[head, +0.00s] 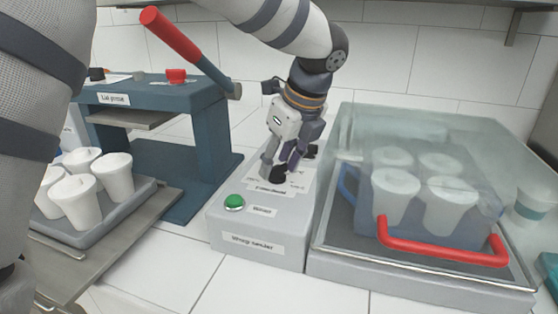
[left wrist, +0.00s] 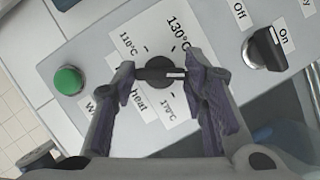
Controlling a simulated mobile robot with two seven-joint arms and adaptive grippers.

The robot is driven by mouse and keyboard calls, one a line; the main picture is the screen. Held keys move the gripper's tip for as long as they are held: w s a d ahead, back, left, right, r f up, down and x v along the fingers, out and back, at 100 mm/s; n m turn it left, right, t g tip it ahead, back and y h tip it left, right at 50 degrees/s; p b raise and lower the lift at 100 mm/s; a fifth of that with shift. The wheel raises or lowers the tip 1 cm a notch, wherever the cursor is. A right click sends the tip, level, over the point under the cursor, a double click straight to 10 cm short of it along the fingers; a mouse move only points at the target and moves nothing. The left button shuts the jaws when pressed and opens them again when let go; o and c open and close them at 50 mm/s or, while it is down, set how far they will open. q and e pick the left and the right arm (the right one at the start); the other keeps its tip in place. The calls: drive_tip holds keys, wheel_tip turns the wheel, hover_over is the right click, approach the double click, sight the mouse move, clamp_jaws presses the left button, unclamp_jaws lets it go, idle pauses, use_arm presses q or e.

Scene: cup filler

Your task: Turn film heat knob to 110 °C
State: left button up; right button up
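The film heat knob is a black round knob with a bar across it (left wrist: 158,76), on a white label marked 110 °C, 130 °C and 170 °C. In the left wrist view its white mark lies on the right side of the bar, and the bar runs roughly from one finger to the other. My left gripper (left wrist: 161,72) has its fingers apart, one at each end of the bar; whether they touch it is unclear. In the head view my left gripper (head: 276,172) is down at the top of the wrap sealer (head: 255,250) and hides most of the knob. My right gripper is not in view.
A green button (head: 234,202) is in front of the knob. An on/off knob (left wrist: 265,47) is also on the panel. A clear-covered box with a red handle (head: 440,253) and cups stands right, a blue lid press (head: 207,140) left. Several cups stand on a tray (head: 105,225).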

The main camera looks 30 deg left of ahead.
use_arm(q)
drive_tip(key=shift+c, duration=0.9)
